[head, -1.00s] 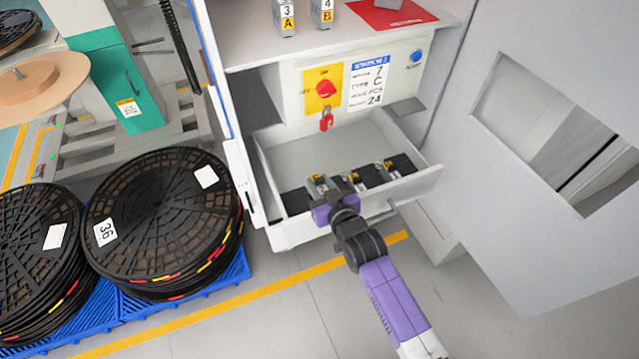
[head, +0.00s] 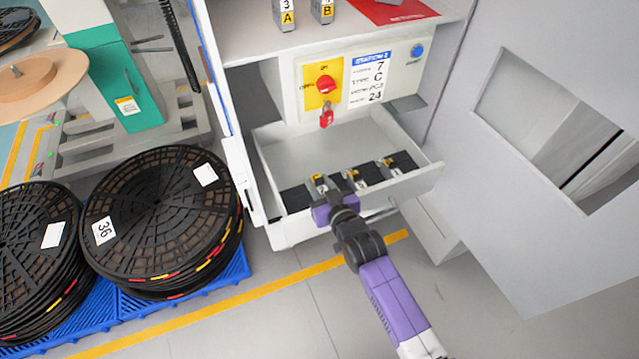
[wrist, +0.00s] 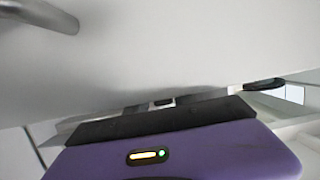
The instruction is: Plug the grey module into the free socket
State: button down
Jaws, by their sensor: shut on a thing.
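An open white drawer (head: 420,181) holds a row of black sockets with grey, yellow-labelled modules in it, one of them a module (head: 390,165) at the right. The leftmost black socket (head: 293,200) looks empty. Two grey modules, marked 3 A (head: 285,12) and 4 B (head: 323,11), stand on the shelf above; a grey piece (head: 400,2) on the red mat is cut by the frame edge. The wrist view shows a close white panel (wrist: 170,50).
A panel with a red switch (head: 326,84) and a hanging red padlock (head: 326,117) is above the drawer. An open cabinet door (head: 500,200) stands at right. Stacked black reels (head: 160,225) on a blue pallet stand at left. The floor in front is clear.

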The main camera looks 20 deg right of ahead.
aim_at(323, 192)
jog(key=shift+f, duration=0.35)
jog(key=c, duration=1)
grip_release()
jog(key=shift+s+f, duration=0.1)
jog(key=shift+s, duration=0.25)
jog(key=v, duration=0.7)
jog(key=shift+r, duration=0.35)
